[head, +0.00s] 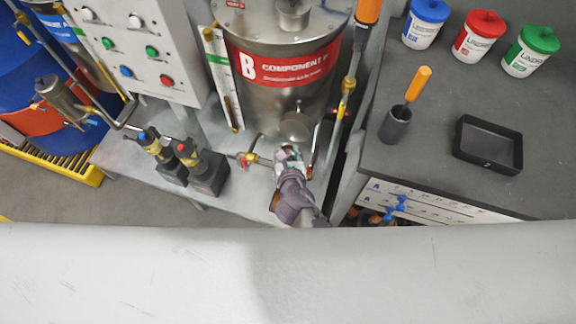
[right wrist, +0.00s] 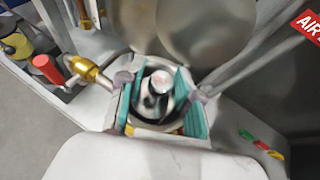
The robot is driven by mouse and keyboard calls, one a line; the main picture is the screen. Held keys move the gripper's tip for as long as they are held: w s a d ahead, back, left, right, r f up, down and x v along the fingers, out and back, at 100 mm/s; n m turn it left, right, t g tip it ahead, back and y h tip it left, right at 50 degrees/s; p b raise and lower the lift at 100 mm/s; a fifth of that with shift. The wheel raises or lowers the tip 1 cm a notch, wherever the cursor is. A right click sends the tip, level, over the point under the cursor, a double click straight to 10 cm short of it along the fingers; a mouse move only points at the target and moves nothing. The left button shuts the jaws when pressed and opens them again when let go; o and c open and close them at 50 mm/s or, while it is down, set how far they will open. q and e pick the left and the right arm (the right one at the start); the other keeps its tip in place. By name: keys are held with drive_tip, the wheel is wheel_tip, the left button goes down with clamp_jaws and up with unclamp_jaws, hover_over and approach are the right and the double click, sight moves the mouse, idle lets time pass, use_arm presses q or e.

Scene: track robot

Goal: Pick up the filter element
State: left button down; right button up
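My right gripper (head: 288,155) is low in front of the steel Component B tank, at the pipework under it. In the right wrist view its two teal-padded fingers (right wrist: 158,108) stand apart on either side of a round metal housing. Inside the housing is a dark and white cylindrical part (right wrist: 157,88), which looks like the filter element. It sits between the fingers with a gap visible at the pads; I see no firm grip on it. In the head view the gripper hides this part. My left gripper is not in view.
The Component B tank (head: 285,90) rises right behind the gripper. A brass valve (head: 248,158) and pipes are close on its left, with two black pumps (head: 205,170) further left. On the right, a grey bench (head: 440,175) holds a black tray (head: 488,145) and several lidded tubs.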

clamp_jaws()
idle(0.5)
